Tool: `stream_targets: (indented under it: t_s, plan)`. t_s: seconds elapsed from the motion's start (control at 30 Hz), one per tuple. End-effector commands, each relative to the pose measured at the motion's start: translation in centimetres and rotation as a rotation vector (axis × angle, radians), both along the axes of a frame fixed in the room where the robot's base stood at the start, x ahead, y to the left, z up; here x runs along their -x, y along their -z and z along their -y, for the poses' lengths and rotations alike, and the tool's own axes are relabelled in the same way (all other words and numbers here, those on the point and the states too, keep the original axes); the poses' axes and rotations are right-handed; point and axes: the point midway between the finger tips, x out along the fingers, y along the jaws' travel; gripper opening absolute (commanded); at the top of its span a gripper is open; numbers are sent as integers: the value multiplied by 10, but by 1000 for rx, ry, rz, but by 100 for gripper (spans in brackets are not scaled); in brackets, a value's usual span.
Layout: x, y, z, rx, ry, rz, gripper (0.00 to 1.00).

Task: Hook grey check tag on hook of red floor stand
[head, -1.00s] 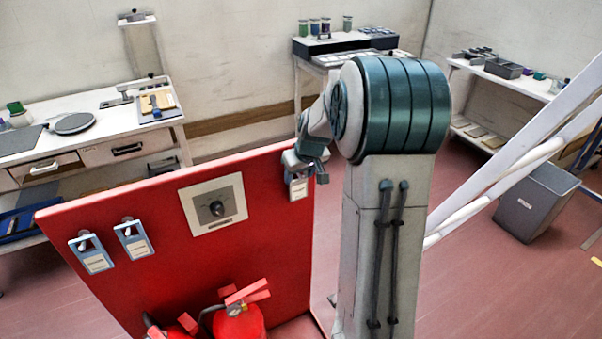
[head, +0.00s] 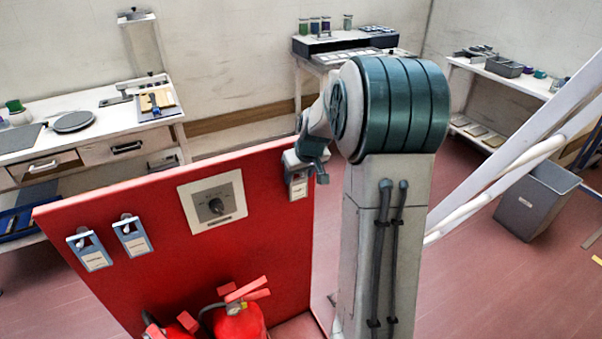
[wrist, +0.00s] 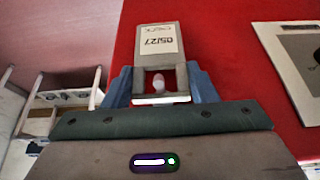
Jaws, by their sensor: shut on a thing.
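My gripper (wrist: 158,88) is shut on the grey check tag (wrist: 158,45), with one blue-grey finger at each side of its frame. The tag has a pale label reading 05/27. In the head view the tag (head: 298,189) shows below my gripper (head: 305,172), at the right end of the red floor stand (head: 265,200). A pale rounded knob, seemingly the tip of a hook (wrist: 158,83), shows in the tag's opening. Whether the tag hangs on it or is only in front of it, I cannot tell.
Two blue tags (head: 90,250) (head: 132,237) hang on the stand's left side. A dial plate (head: 213,205) is right of them. Red extinguishers (head: 240,318) stand below. Workbenches line the walls; a grey bin (head: 535,200) is at right.

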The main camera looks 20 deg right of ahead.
Motion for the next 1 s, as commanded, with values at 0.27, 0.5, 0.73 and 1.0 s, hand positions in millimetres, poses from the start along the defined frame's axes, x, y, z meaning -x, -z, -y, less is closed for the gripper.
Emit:
stream_targets:
  t_s: [0.27, 0.5, 0.73, 1.0]
  plan:
    - [0, 0, 0, 0, 0, 0, 78]
    - [1, -4, 0, 1, 0, 2, 78]
    - [15, -34, 1, 4, 1, 5, 78]
    - [40, -89, 2, 3, 1, 5, 78]
